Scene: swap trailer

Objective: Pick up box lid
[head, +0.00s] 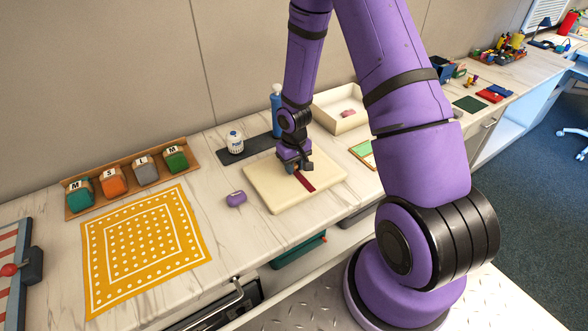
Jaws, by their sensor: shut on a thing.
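The box lid (270,191) is a flat cream slab with rounded corners and a dark red strip (305,181) on its top. It lies on or just above the marbled counter, in the middle of the head view; I cannot tell whether there is a gap below it. My gripper (299,170) points down over the middle of the lid and is shut on it, at the red strip. The fingertips are small and partly hidden, so the exact grip is unclear. Behind it stands an open cream box (338,125) with a pink thing (347,113) inside.
A white jar (235,142) and a blue bottle (276,112) stand on a dark mat behind. A green-topped panel (363,153) is close on the right. A yellow cloth (145,244) and labelled containers (114,182) are left.

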